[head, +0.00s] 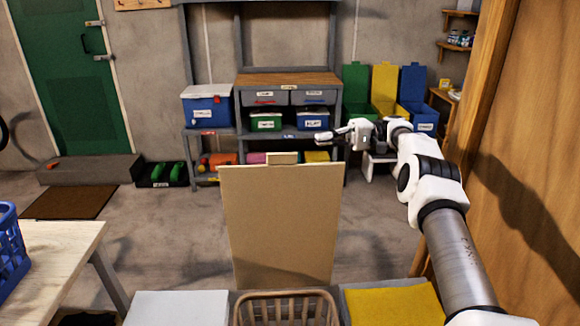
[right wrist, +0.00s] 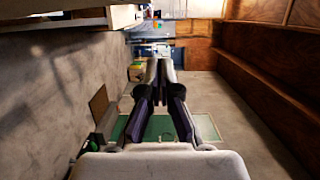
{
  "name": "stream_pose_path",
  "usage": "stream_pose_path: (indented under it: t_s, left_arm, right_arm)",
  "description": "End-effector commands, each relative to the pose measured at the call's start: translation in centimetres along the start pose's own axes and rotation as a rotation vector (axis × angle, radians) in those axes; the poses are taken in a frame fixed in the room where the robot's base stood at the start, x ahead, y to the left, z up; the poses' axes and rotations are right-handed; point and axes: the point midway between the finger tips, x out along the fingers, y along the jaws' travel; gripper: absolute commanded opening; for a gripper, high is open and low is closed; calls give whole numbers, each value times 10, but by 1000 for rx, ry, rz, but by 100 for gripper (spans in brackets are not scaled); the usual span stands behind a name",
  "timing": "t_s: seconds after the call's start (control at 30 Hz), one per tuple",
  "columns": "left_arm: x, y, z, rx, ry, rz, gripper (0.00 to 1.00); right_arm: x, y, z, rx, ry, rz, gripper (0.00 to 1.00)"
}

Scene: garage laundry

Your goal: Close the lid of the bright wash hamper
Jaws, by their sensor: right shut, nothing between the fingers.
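A tan lid (head: 282,225) stands upright, open, behind a brown slatted hamper (head: 285,295) at the bottom middle of the head view. The lid has a small tab (head: 283,158) on its top edge. A white lid (head: 178,308) lies flat to the left and a yellow lid (head: 393,305) lies flat to the right. My right gripper (head: 322,137) is shut and empty, and appears above the lid's top right corner in the head view. Its closed fingers also show in the right wrist view (right wrist: 156,68). Contact with the lid is not visible. My left gripper is out of view.
A wooden table (head: 50,255) with a blue basket (head: 10,250) stands at the left. A wooden panel (head: 530,170) borders my right arm. A shelf unit (head: 287,80) and green, yellow and blue bins stand at the back wall. Concrete floor is clear behind the lid.

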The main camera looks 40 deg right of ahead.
Motion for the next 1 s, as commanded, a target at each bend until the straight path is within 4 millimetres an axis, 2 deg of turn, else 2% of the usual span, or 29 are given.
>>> stream_pose_path:
  t_s: [0.2,0.57,0.8,1.0]
  left_arm:
    - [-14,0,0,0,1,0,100]
    - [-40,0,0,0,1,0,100]
    - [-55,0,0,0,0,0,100]
    - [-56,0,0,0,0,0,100]
  right_arm:
    - [23,-8,1,0,-5,-3,0]
    - [101,-8,3,2,-5,1,0]
    - [105,-6,34,0,-1,-1,0]
    - [107,-3,41,-2,-3,2,0]
